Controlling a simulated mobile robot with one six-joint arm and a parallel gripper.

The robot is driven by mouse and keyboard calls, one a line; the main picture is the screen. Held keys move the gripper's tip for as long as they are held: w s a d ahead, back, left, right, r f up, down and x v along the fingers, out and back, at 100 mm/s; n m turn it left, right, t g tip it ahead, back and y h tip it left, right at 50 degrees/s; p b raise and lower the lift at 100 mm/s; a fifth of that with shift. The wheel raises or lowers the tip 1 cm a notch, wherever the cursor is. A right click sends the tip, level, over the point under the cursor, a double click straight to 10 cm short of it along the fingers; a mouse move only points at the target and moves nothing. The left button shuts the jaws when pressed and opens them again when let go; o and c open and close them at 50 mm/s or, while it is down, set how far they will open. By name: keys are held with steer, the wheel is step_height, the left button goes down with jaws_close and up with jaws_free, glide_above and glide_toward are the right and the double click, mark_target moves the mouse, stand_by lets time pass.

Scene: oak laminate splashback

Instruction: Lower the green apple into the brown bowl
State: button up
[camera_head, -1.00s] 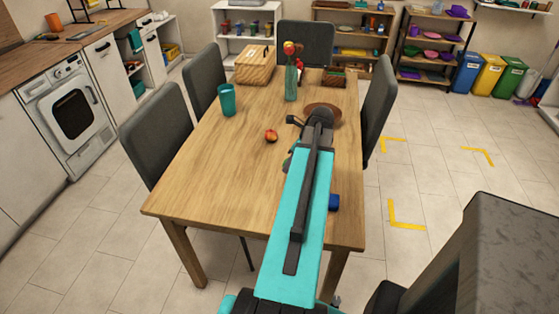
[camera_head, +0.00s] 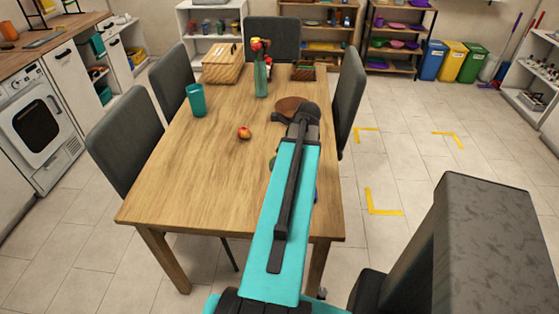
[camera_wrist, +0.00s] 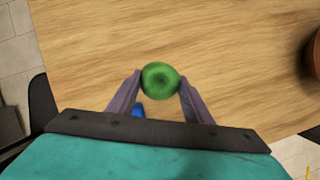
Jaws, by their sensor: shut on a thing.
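The green apple (camera_wrist: 160,81) is between the two fingers of my gripper (camera_wrist: 160,88) in the wrist view. The gripper is shut on it, with wooden table top below. The brown bowl (camera_wrist: 315,55) shows only in part at the right edge of the wrist view, apart from the apple. In the head view the bowl (camera_head: 289,103) is on the far part of the table, partly behind my arm. My arm largely hides the gripper and apple there.
A red apple (camera_head: 244,132), a teal cup (camera_head: 196,100), a flower vase (camera_head: 261,79) and a wicker basket (camera_head: 221,66) stand on the table (camera_head: 190,170). A blue thing (camera_wrist: 137,110) lies below my gripper. Chairs surround the table.

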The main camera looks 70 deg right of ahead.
steer(key=shift+w+a, duration=0.15)
steer(key=shift+w, duration=0.5)
steer(key=w+a+r+n+g+y, duration=0.1)
steer(key=w+a+r+n+y, duration=0.1)
steer(key=w+a+n, duration=0.8)
steer(key=w+a+r+n+g+y, duration=0.1)
steer(key=w+a+r+n+y, duration=0.15)
steer(key=w+a, duration=1.25)
steer(key=w+a+r+n+g, duration=0.1)
steer(key=w+a+n, duration=0.3)
steer(key=a, duration=0.6)
steer(key=w+a+r+n+g, duration=0.2)
steer(key=w+a+n, duration=0.3)
steer(key=a, duration=0.6)
steer(key=w+a+r+n+g, duration=0.1)
steer(key=w+a+n, duration=0.4)
steer(key=a, duration=0.6)
steer(key=shift+w+r+g, duration=0.3)
steer(key=shift+w+g, duration=0.4)
steer(key=shift+w, duration=0.3)
steer(key=shift+s+a+h, duration=0.1)
steer(key=shift+h, duration=0.15)
